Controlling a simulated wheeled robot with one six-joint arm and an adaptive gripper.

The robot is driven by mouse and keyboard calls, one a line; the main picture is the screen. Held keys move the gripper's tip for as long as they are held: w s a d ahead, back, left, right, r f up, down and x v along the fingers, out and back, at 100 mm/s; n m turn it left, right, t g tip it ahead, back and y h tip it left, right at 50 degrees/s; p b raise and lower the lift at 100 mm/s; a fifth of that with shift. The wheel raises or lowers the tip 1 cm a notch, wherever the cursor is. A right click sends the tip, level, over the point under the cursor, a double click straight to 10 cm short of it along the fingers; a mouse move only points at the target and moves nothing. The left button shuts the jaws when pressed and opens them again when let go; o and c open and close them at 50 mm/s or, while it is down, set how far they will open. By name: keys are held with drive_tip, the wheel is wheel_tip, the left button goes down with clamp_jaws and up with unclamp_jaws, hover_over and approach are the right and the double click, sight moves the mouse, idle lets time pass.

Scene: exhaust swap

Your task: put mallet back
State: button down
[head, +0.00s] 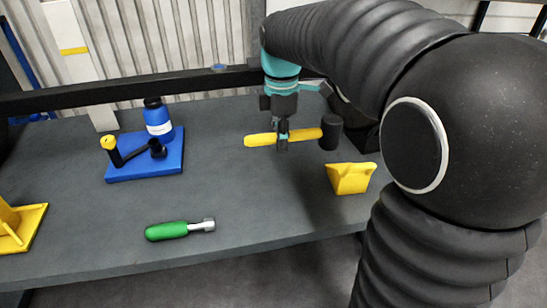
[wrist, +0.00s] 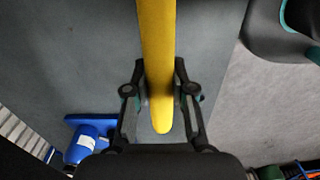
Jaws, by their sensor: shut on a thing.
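The mallet (head: 308,134) has a yellow handle and a black head. It lies sideways in my gripper (head: 282,143), with its head to the right in the head view. My gripper is shut on the yellow handle and holds it above the grey table. In the wrist view the handle (wrist: 157,60) runs between the two fingers (wrist: 160,100), and the mallet's head is out of sight. A yellow holder (head: 350,178) stands on the table to the right of and nearer than the mallet, apart from it.
A green-handled tool (head: 168,231) lies near the front edge. A yellow stand (head: 28,225) is at the far left. The table's middle is clear.

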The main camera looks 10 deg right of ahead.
drive_tip(key=w+a+f, duration=0.2)
drive_tip(key=a, duration=0.1)
drive_tip(key=w+a+f+b, duration=0.1)
drive_tip(key=w+a+f, duration=0.1)
drive_tip(key=a+f, duration=0.1)
drive_tip(key=w+a+f, duration=0.2)
drive_tip(key=a, duration=0.2)
drive_tip(key=shift+w+f, duration=0.25)
drive_tip(key=shift+w, duration=0.05)
drive_tip(key=shift+a+f+b, duration=0.1)
drive_tip(key=shift+f+b, duration=0.5)
drive_tip(key=shift+f, duration=1.45)
drive_tip(key=c, duration=1)
unclamp_jaws()
drive_tip(key=shift+r, duration=0.1)
wheel_tip(320, 180, up, 12)
drive_tip(key=shift+f+p, duration=0.1)
drive_tip(key=shift+p, duration=1.1)
